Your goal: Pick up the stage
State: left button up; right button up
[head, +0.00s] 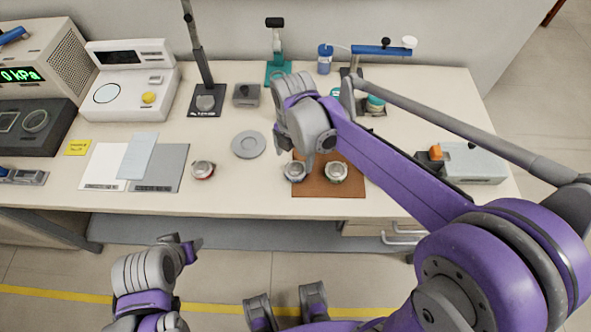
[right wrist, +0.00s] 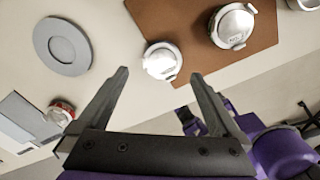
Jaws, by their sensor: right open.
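Several round metal pieces that could be the stage are on the table; I cannot tell which is meant. Two sit on the brown mat (head: 328,186): a left piece (head: 294,171) near its left edge and a right piece (head: 336,172). A red-banded piece (head: 203,170) stands further left. My right gripper (head: 303,149) is open and empty over the mat's left side. In the right wrist view, the left mat piece (right wrist: 162,61) shows beyond and between the open fingertips (right wrist: 158,75). My left gripper (head: 184,244) is low, off the table's front edge; its jaws are unclear.
A grey ring-shaped disc (head: 248,144) lies left of the mat. Grey and white sheets (head: 158,172) lie further left. A scale (head: 130,85) and stands line the back. A grey box with an orange knob (head: 470,163) is at right. Clear tabletop lies between disc and red-banded piece.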

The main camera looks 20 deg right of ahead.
aim_at(295, 169)
jog(key=f, duration=0.5)
jog(key=shift+s+d+f, duration=0.1)
jog(key=shift+d+f, duration=0.05)
jog(key=shift+d, duration=0.05)
jog(key=c, duration=1.5)
